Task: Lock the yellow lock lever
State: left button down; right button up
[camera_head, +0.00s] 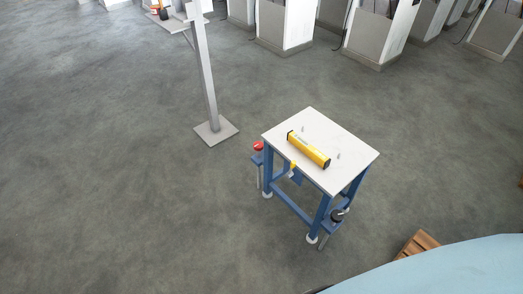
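A small blue-framed table (345,178) with a pale top stands right of the picture's middle. A long yellow bar with black ends (308,149) lies on its top. A small yellow part (293,166) shows at the table's left edge, by the blue frame; it may be the yellow lock lever, but it is too small to tell its shape or position. A red knob (258,146) sits on a blue bracket at the table's left side, and a dark knob (337,215) at its lower right. Neither of my grippers is in view.
A grey post on a square base plate (216,131) stands left of and behind the table. White and grey cabinets (283,25) line the back. A wooden object (417,243) lies at the lower right. The floor left of and in front of the table is clear.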

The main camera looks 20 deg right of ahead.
aim_at(293, 163)
jog(key=z, duration=0.5)
jog(key=i, duration=0.95)
jog(key=z, duration=1.2)
jog(key=i, duration=0.2)
jog(key=z, duration=0.05)
